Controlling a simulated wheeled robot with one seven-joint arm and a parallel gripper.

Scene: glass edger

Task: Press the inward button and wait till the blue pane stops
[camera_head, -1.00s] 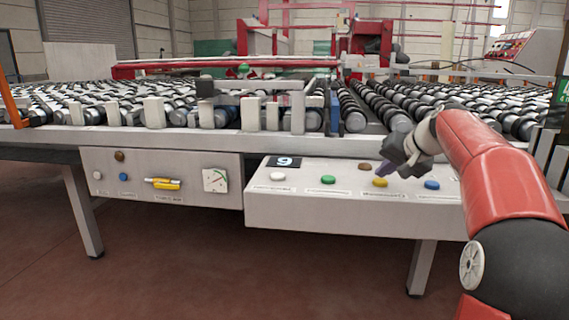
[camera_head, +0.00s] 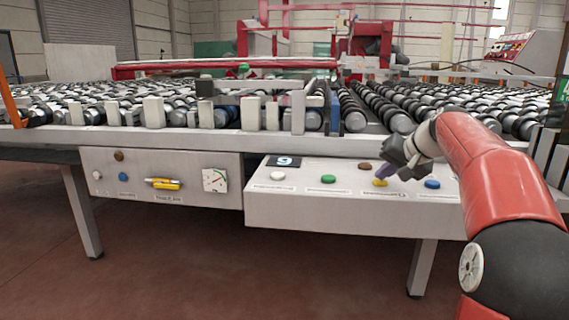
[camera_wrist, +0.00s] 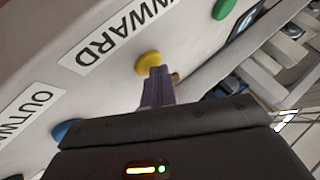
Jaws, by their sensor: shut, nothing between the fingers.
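The yellow button (camera_head: 379,183) sits on the light grey control box. In the wrist view the yellow button (camera_wrist: 148,62) lies by a label reading INWARD (camera_wrist: 110,42). My gripper (camera_head: 383,172) is shut and empty, with its purple fingertips right at the yellow button. In the wrist view the fingertips (camera_wrist: 154,72) overlap the button's lower edge; I cannot tell whether they touch it or whether it is pressed in. I cannot make out the blue pane for certain; a narrow blue upright piece (camera_head: 335,112) stands at the front of the rollers.
A blue button (camera_head: 432,184), labelled OUTWARD, is right of the yellow one. Brown (camera_head: 365,166), green (camera_head: 328,179) and white (camera_head: 277,176) buttons share the box. The roller table (camera_head: 330,146) overhangs behind it. A second panel (camera_head: 215,162) is at left.

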